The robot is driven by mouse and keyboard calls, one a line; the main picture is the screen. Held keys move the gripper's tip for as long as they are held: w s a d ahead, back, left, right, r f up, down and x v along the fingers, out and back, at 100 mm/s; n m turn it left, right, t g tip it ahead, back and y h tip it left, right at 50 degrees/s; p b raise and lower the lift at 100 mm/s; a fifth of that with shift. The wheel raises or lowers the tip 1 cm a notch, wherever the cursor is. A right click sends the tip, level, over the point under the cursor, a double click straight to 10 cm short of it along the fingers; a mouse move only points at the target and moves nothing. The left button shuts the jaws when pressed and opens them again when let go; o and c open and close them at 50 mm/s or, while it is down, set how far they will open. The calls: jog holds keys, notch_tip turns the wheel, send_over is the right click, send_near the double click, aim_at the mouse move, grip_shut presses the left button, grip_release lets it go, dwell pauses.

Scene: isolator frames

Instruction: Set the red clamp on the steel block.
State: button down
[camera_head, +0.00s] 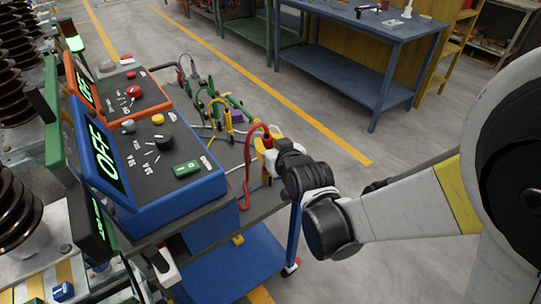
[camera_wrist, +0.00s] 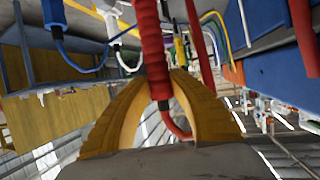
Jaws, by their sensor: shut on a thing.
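The red clamp (camera_wrist: 152,45) stands upright between the two yellow fingers of my gripper (camera_wrist: 172,85) in the wrist view. The fingers are shut on its lower part, and a red lead curves away below them. In the head view my gripper (camera_head: 266,145) is at the right edge of the cart's top, beside the blue-cased device. A red lead (camera_head: 247,170) loops there; the clamp itself is mostly hidden by my gripper. I cannot pick out the steel block with certainty in either view.
An orange-cased device (camera_head: 148,90) and a blue-cased device (camera_head: 165,150) reading OFF stand on the cart. Yellow and green clamps with leads (camera_head: 228,118) lie beyond my gripper. Brown insulators (camera_head: 15,200) line the left. A blue workbench (camera_head: 350,75) stands behind; open floor lies between.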

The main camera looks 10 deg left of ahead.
notch_tip(320, 180, up, 10)
jog(key=p, duration=0.5)
jog(key=shift+f, duration=0.1)
dwell(0.4)
